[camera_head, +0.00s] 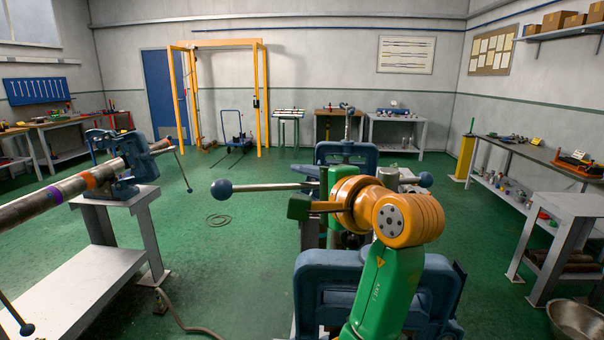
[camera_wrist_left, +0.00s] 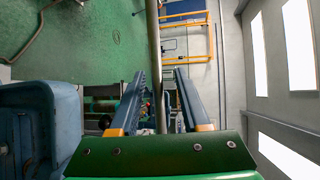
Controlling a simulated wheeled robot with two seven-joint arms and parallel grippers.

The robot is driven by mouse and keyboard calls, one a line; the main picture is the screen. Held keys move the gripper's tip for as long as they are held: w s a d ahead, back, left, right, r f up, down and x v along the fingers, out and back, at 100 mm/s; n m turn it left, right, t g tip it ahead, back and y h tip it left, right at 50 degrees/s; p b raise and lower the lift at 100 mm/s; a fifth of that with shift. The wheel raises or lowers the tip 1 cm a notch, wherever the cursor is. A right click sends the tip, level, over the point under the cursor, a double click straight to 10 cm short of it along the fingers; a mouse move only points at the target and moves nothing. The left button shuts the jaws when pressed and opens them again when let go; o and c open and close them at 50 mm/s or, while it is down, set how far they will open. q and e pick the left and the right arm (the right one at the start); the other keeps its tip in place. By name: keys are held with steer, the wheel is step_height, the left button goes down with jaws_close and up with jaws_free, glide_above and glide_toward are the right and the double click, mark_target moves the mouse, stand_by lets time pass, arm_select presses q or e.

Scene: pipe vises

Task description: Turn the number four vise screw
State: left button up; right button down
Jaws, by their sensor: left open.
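A grey vise screw bar (camera_head: 265,187) with a blue ball (camera_head: 222,188) on its left end lies level in the head view; another blue ball (camera_head: 425,179) shows on the right. Its middle is hidden behind my orange and green left arm. My left gripper (camera_head: 306,192) is at the bar, left of the arm's orange joint. In the left wrist view my left gripper (camera_wrist_left: 158,76) is open, with the bar (camera_wrist_left: 154,35) running between its two blue fingers. I cannot tell whether they touch. No vise number is readable. My right gripper is out of view.
A blue vise body (camera_head: 325,285) stands close in front, and another blue vise (camera_head: 345,152) stands behind the bar. At the left, a vise (camera_head: 122,155) on a grey stand holds a long pipe (camera_head: 60,193). The green floor between is mostly clear.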

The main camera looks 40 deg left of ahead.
arm_select(q)
steer(key=shift+w+a+f, duration=0.3)
steer(key=shift+w+a, duration=0.3)
steer(key=shift+a, duration=0.3)
steer(key=shift+w+d+f, duration=0.1)
steer(key=shift+w+f, duration=0.05)
steer(key=shift+w, duration=0.3)
steer(key=shift+s+d, duration=0.1)
steer(key=shift+s, duration=0.2)
jaws_close()
